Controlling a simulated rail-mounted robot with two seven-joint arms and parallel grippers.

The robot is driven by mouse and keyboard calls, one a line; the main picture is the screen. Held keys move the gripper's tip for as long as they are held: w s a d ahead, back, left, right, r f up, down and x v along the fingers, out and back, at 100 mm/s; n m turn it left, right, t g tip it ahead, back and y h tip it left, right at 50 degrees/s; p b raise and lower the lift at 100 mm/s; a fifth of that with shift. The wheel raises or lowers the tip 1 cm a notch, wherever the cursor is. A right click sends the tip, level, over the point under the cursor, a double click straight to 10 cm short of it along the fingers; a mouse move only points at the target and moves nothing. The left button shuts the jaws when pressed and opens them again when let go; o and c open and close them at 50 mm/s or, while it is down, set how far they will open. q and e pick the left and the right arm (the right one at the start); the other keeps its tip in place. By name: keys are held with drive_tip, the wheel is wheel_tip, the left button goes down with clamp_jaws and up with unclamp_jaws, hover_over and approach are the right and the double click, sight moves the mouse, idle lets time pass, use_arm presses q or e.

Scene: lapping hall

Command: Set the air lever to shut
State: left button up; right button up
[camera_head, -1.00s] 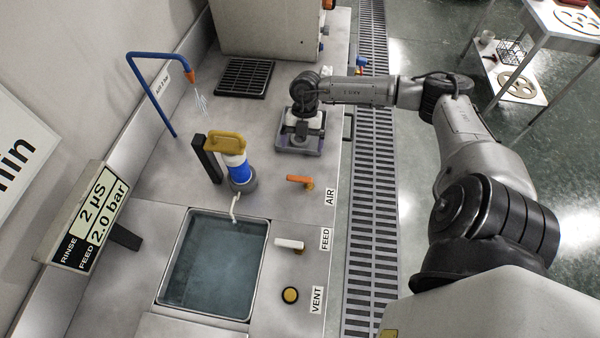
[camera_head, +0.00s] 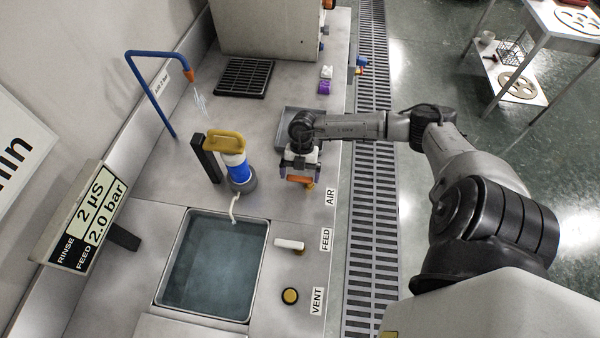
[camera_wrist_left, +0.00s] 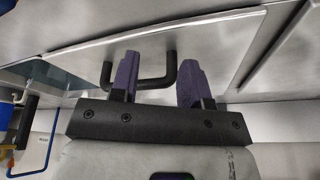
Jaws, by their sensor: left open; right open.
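The orange air lever (camera_head: 299,179) is on the bench beside the AIR label (camera_head: 330,196), with its brass-coloured pivot (camera_head: 310,185) at its right end. The lever lies roughly crosswise in the head view. My right gripper (camera_head: 300,177) is right over the lever, its open fingers on either side of it; whether they touch it I cannot tell. The gripper body hides part of the lever's surroundings. My left gripper (camera_wrist_left: 160,80) shows only in the left wrist view, open, with purple fingers near a dark bar handle (camera_wrist_left: 150,84).
The white feed lever (camera_head: 289,244) and yellow vent button (camera_head: 290,295) sit nearer. A grey tray (camera_head: 280,122) lies behind my right gripper.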

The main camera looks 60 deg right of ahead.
use_arm(q)
drive_tip(key=shift+d, duration=0.1)
use_arm(e)
drive_tip(key=c, duration=0.5)
use_arm(q)
drive_tip(key=shift+a, duration=0.2)
use_arm(e)
drive_tip(key=c, duration=0.5)
